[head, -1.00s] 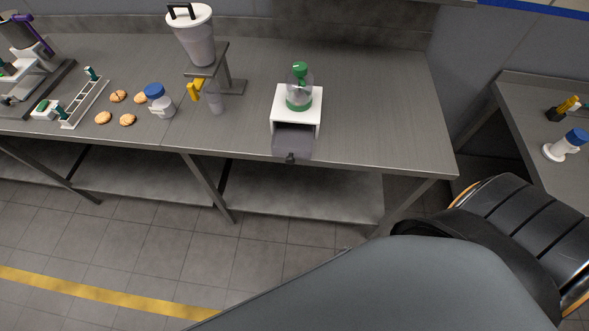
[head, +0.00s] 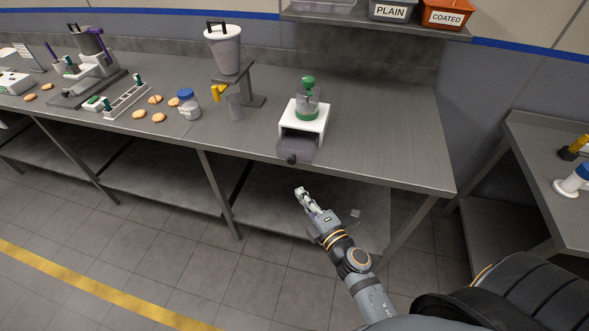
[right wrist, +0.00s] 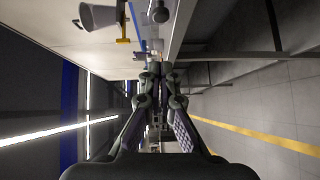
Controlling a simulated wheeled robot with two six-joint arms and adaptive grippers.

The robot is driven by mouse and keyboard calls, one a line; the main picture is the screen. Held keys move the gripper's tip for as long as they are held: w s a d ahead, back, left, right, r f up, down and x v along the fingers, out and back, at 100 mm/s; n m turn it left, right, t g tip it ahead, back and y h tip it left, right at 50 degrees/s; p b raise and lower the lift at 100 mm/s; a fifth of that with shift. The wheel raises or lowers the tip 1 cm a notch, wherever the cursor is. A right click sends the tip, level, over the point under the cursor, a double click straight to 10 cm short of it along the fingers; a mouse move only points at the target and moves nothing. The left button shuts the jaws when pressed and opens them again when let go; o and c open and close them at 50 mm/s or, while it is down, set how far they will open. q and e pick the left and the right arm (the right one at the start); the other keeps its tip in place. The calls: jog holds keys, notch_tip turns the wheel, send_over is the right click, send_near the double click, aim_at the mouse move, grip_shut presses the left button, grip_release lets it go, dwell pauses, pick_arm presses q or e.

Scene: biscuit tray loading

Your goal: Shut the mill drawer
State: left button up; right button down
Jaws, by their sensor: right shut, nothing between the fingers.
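The mill (head: 307,105) is a white box with a clear hopper and green top, standing near the front edge of the table. Its grey drawer (head: 300,147) is pulled out towards me and reaches over the table edge, with a dark knob (head: 291,160) at its front. In the right wrist view the dark round knob (right wrist: 161,14) shows at the top. My right gripper (head: 299,190) is shut and empty, a little below and in front of the drawer, apart from it. It also shows in the right wrist view (right wrist: 153,72). My left gripper is not in view.
A dispenser with a white canister (head: 224,50) and yellow tap stands left of the mill. A blue-lidded jar (head: 188,104), several biscuits (head: 158,117) and a slotted rack (head: 127,102) lie further left. The table (head: 390,130) is clear right of the mill.

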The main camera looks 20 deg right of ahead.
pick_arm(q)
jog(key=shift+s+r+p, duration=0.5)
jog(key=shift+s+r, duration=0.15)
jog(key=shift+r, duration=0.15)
pick_arm(e)
jog(key=w+d, duration=0.1)
jog(key=w, duration=0.9)
jog(key=shift+w+f, duration=0.2)
